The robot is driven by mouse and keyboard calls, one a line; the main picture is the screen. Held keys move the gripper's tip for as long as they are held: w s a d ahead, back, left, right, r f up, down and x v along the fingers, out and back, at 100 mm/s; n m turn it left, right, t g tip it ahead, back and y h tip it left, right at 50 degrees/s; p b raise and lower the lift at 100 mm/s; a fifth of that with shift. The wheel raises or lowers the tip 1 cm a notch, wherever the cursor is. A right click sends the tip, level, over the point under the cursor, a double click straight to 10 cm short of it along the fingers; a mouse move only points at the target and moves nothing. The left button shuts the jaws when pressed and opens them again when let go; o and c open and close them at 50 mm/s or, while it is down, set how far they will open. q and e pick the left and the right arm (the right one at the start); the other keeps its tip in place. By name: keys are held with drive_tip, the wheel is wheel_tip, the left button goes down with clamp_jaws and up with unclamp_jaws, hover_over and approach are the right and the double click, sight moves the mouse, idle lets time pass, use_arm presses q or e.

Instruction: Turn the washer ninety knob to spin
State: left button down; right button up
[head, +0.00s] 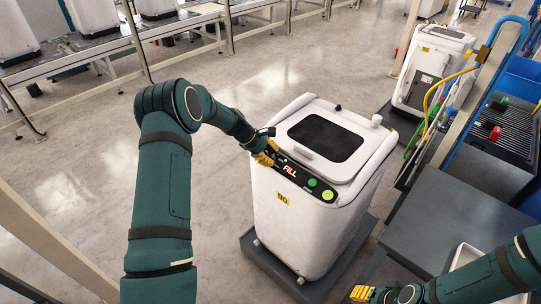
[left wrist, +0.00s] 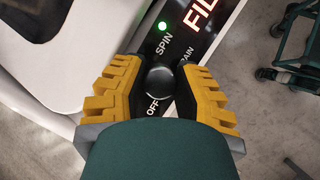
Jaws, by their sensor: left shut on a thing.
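The washer (head: 285,225), white with a yellow 90 label (head: 283,199), stands upright on a dark base. Its black front panel shows FILL in red on a display (head: 290,170). My left gripper (head: 266,158) is at the left end of this panel. In the left wrist view its yellow fingers (left wrist: 160,84) are shut on the round dark knob (left wrist: 158,79), one on each side. The words SPIN, OFF and a partly covered word surround the knob.
A green button (head: 312,182) and a yellow-green ringed button (head: 327,195) sit on the panel's right. A grey table (head: 425,220) with a white tray (head: 464,257) stands right of the washer. Another white machine (head: 433,65) stands behind. Open floor lies left.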

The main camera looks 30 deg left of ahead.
use_arm(q)
drive_tip(key=m+g, duration=0.1)
drive_tip(key=m, duration=0.2)
drive_tip(key=m+g+b, duration=0.1)
drive_tip(key=m, duration=0.1)
drive_tip(key=shift+d+f+m+g, duration=0.2)
drive_tip(key=shift+m+g, duration=0.1)
drive_tip(key=shift+m, duration=0.1)
drive_tip(key=m+g+y, duration=0.1)
drive_tip(key=m, duration=0.1)
drive_tip(key=m+g, duration=0.1)
drive_tip(key=m, duration=0.2)
drive_tip(key=shift+s+y+b, duration=0.1)
drive_tip(key=shift+y+b, duration=0.2)
drive_tip(key=shift+y, duration=0.1)
drive_tip(key=m+g+y, duration=0.1)
drive_tip(key=m+y, duration=0.1)
drive_tip(key=m, duration=0.3)
drive_tip(key=m+y, duration=0.1)
drive_tip(key=m, duration=0.2)
drive_tip(key=m+y, duration=0.1)
drive_tip(key=m, duration=0.1)
drive_tip(key=shift+s+a+m+y, duration=0.1)
drive_tip(key=shift+a+m+y, duration=0.05)
drive_tip(key=shift+m+y, duration=0.25)
